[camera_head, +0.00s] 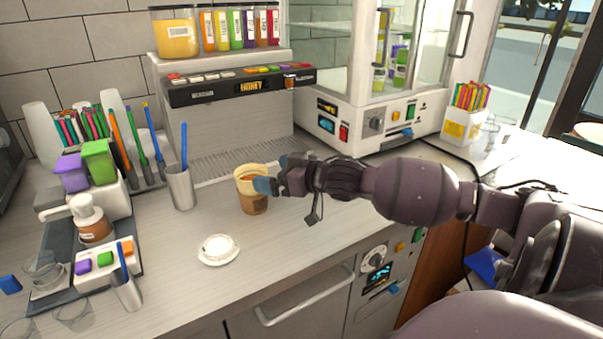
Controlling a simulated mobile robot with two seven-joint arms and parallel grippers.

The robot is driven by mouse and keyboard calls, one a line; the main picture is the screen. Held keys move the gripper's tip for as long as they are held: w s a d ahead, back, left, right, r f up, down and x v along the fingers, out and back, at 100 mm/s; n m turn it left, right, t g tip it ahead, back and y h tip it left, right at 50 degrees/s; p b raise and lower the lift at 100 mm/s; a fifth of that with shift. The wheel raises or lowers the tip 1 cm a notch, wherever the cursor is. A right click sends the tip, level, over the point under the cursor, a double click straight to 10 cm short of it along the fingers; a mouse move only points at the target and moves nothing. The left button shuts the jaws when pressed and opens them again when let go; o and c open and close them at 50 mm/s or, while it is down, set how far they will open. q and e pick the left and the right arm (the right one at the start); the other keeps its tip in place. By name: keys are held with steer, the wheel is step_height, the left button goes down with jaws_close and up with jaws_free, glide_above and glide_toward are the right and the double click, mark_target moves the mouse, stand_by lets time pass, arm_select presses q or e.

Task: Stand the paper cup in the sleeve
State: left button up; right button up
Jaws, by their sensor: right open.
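The paper cup (250,172) stands upright on the counter near the middle. Its upper part is cream and open at the top. A brown band, which looks like the sleeve (253,205), surrounds its lower part; how deep the cup sits in it is hard to tell. My right gripper (268,185) reaches in from the right with blue fingertips at the cup's right side. Its jaws are open. The fingertips overlap the cup in the picture, so I cannot tell whether they touch it. My left gripper is not in view.
A white round lid-like piece (218,250) lies in front of the cup. A metal holder (181,188) with a blue stick stands to the left. The dispenser (240,85) is behind, and a glass-fronted machine (400,115) stands at the back right. The front counter is mostly clear.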

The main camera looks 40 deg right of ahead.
steer(key=p+v, duration=0.1)
steer(key=v, duration=0.5)
steer(key=shift+s, duration=0.35)
steer(key=shift+d+r, duration=0.1)
stand_by(0.4)
